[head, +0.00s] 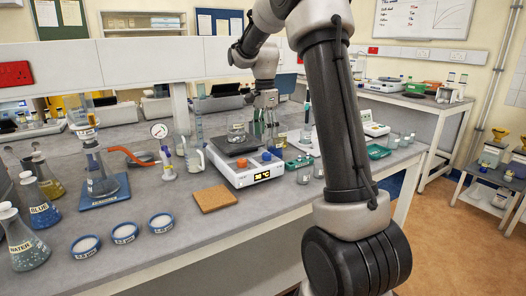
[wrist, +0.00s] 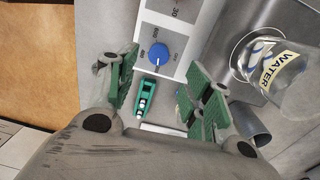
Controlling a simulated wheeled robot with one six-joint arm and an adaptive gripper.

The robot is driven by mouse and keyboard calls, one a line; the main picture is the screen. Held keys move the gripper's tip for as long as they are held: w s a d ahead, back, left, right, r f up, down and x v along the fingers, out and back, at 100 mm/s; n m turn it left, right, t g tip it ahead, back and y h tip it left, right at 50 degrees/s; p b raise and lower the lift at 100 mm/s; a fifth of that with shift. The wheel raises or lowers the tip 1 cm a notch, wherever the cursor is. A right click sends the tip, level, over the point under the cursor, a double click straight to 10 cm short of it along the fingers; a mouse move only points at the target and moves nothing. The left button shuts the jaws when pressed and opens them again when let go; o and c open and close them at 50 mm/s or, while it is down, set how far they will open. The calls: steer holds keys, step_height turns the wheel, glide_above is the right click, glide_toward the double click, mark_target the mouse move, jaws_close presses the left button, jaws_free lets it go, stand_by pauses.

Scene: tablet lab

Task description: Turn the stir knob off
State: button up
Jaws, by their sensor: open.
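The hotplate stirrer (head: 256,172) stands on the bench in the head view, with an orange knob (head: 242,163) and a blue knob (head: 266,157) on its front. In the wrist view the blue knob (wrist: 159,53) sits on a white panel with a numbered dial. Its pointer setting is too small to read surely. My gripper (wrist: 161,78) is open and empty; its two green-padded fingers lie either side of the knob in that picture, with no contact visible. In the head view my gripper (head: 266,112) is behind and above the stirrer.
A beaker labelled WATER (wrist: 272,68) stands on the stirrer's plate (wrist: 236,50). A small green tray (wrist: 147,96) shows between the fingers, below the panel. A cork mat (head: 215,198) lies in front of the stirrer. Glassware crowds the bench's left side.

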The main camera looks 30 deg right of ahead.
mark_target(266, 154)
steer(key=f, duration=0.8)
steer(key=shift+s, duration=0.2)
steer(key=shift+r, duration=0.1)
steer(key=shift+c, duration=0.4)
steer(key=c, duration=0.9)
